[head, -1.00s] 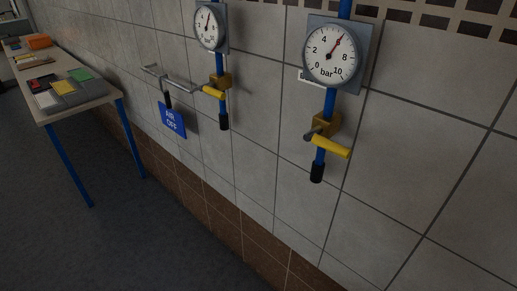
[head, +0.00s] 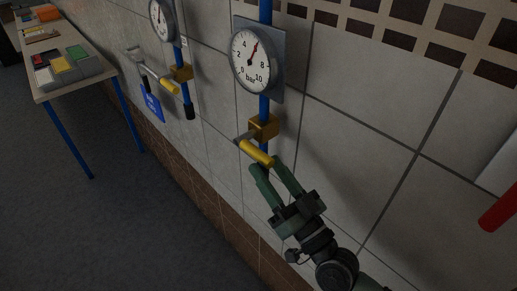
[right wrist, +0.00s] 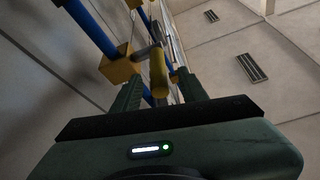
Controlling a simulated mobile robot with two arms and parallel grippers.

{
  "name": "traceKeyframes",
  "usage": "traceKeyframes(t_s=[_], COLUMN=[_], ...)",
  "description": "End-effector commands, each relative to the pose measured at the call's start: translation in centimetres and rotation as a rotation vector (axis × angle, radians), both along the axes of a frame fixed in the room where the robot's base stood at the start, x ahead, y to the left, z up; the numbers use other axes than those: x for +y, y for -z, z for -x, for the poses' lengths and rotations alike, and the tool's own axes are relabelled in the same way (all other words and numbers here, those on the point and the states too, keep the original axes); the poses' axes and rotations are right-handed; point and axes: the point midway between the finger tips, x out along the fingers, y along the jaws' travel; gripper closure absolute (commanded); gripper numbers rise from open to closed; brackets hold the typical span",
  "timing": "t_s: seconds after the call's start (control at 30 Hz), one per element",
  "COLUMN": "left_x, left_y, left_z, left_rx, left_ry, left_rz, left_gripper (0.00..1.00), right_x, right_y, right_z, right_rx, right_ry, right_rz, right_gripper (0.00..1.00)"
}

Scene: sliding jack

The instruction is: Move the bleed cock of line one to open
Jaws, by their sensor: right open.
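The nearer air line has a brass bleed cock (head: 264,127) with a yellow lever (head: 257,152) on a blue pipe, below a round gauge (head: 252,60). The lever sticks out sideways from the pipe, sloping down to the right. My right gripper (head: 263,169) is open just below the lever. In the right wrist view, the yellow lever (right wrist: 158,74) shows between the open fingers (right wrist: 157,90); whether they touch it I cannot tell. A second cock (head: 181,73) with a yellow lever (head: 170,87) is on the farther line. My left gripper is not in view.
A blue sign (head: 152,104) hangs from a grey bracket (head: 150,68) on the tiled wall. A table (head: 84,82) with several coloured items stands at the left. A red cylinder (head: 499,208) and a pale panel (head: 502,162) are at the right edge. The floor is clear.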

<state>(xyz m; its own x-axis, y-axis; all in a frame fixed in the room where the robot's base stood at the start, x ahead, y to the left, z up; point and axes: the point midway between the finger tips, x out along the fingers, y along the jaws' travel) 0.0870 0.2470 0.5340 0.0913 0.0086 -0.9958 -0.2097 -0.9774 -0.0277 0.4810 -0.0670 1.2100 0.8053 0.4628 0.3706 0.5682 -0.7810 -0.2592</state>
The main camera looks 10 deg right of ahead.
Motion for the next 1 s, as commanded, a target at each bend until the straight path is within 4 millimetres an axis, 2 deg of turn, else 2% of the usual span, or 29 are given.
traceKeyframes(t_s=[0.03, 0.23, 0.37, 0.6, 0.63, 0.77, 1.0], left_x=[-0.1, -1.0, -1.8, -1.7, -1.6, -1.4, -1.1], left_y=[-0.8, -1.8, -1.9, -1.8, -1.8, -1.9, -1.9], left_z=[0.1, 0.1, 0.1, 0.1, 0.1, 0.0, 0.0], left_rx=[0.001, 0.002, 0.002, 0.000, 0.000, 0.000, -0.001], left_ry=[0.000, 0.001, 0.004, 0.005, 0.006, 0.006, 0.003], left_rz=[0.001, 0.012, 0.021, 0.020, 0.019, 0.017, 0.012], left_gripper=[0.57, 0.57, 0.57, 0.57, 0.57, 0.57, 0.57], right_x=[0.4, 1.6, 1.9, 1.9, 1.9, 1.9, 1.9], right_y=[-0.8, -1.5, -1.6, -1.5, -1.5, -1.5, -1.5], right_z=[-0.8, -2.8, -3.3, -3.4, -3.4, -3.4, -3.4], right_rx=[-0.002, -0.001, 0.000, 0.001, 0.001, 0.001, 0.000], right_ry=[0.001, 0.000, 0.000, 0.000, 0.000, 0.000, 0.001], right_rz=[-0.001, -0.001, 0.001, 0.002, 0.002, 0.002, 0.002], right_gripper=[0.57, 0.57, 0.57, 0.57, 0.63, 0.99, 1.00])
